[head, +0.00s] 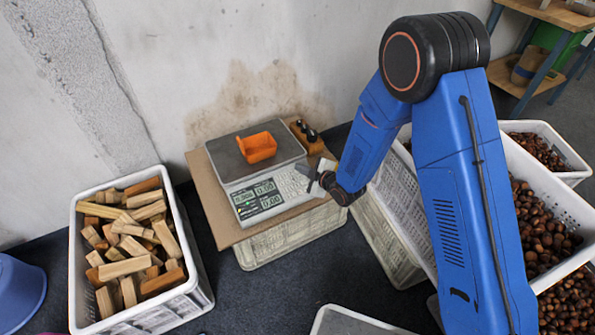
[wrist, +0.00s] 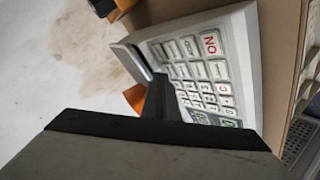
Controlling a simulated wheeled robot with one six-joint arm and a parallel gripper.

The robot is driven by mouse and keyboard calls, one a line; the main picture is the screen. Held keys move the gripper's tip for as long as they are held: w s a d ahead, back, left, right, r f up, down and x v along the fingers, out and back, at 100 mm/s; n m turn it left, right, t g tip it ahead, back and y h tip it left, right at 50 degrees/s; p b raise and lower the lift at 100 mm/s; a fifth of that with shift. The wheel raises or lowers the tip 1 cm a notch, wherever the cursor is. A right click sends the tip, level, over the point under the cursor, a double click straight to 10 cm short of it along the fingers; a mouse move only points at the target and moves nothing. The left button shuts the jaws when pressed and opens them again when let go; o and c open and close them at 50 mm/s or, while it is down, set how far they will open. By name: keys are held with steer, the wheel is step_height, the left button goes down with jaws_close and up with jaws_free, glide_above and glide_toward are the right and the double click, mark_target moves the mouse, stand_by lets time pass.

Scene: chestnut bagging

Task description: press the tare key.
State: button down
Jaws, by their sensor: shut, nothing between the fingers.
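The weighing scale (head: 237,187) stands on a brown board, with a grey plate on top and a lit display (head: 258,197) on its front. Its keypad (head: 291,182) is to the right of the display. In the wrist view the keypad (wrist: 213,70) shows white keys, with a red ON key (wrist: 211,43) near the top. I cannot make out which key is tare. My gripper (head: 313,180) is shut and empty, at the keypad's right side in the head view. In the wrist view its dark fingers (wrist: 161,92) cover part of the keypad; contact cannot be told.
An orange scoop (head: 257,147) lies on the scale plate. A wooden holder (head: 316,146) with dark items stands behind the keypad. A crate of wood blocks (head: 77,255) is at left; chestnut crates (head: 577,209) are at right, behind my arm.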

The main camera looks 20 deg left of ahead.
steer(key=shift+d+r, duration=0.1)
steer(key=shift+r, duration=0.3)
steer(key=shift+s+d+r, duration=0.2)
steer(key=shift+r, duration=0.6)
steer(key=shift+s+d+r, duration=0.2)
steer(key=shift+r, duration=0.6)
steer(key=shift+s+d+r, duration=0.2)
steer(key=shift+r, duration=0.6)
